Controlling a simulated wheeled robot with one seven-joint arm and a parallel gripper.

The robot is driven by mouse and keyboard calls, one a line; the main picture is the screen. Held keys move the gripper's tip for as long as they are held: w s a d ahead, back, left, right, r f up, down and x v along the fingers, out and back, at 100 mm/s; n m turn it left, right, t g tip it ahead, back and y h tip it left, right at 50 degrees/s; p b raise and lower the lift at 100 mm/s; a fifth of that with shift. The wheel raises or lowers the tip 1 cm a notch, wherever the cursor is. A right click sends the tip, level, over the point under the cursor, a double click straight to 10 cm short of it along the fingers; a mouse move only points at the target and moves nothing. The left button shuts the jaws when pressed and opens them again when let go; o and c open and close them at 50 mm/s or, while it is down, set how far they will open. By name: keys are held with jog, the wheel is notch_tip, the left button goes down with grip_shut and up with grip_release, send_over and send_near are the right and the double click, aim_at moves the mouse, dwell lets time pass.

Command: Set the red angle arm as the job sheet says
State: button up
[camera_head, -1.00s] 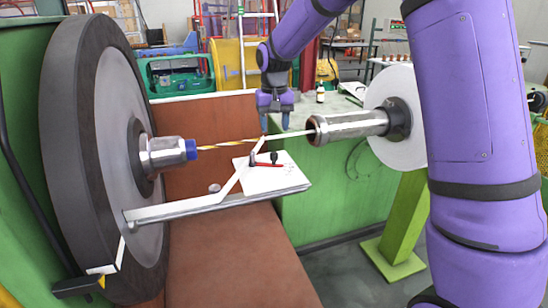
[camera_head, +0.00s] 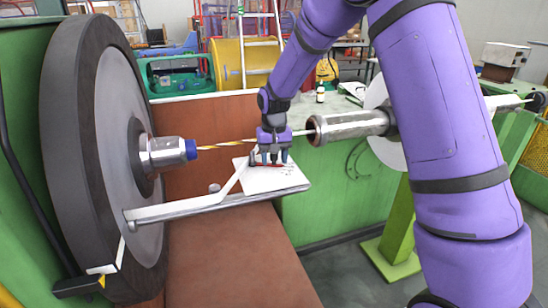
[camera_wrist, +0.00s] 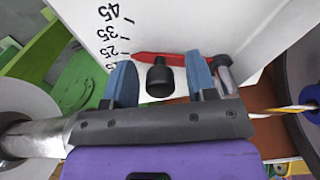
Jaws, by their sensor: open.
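The red angle arm (camera_wrist: 182,58) is a thin pointer lying on a white scale plate (camera_wrist: 75,20). Its pointed end lies close to the 25 mark; the exact reading is hard to tell. A black knob (camera_wrist: 160,80) stands on the arm. My gripper (camera_wrist: 161,70) is open, its two blue fingers on either side of the knob with visible gaps. In the head view my gripper (camera_head: 271,159) hangs low over the white plate (camera_head: 262,183) and hides most of the red arm. I cannot make out a job sheet.
A yellow and white strand (camera_head: 228,145) runs from the blue-tipped spindle (camera_head: 165,153) to the steel tube (camera_head: 345,127), close by my gripper. A large wheel (camera_head: 85,150) stands at left. A grey rail (camera_head: 215,201) lies in front of the plate.

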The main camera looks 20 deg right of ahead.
grip_shut()
jog(key=shift+w+d+n, duration=0.2)
jog(key=shift+w+n, duration=0.35)
jog(key=shift+n, duration=0.55)
jog(key=shift+r, duration=0.1)
grip_release()
notch_tip(320, 180, up, 10)
jog(key=shift+r, duration=0.35)
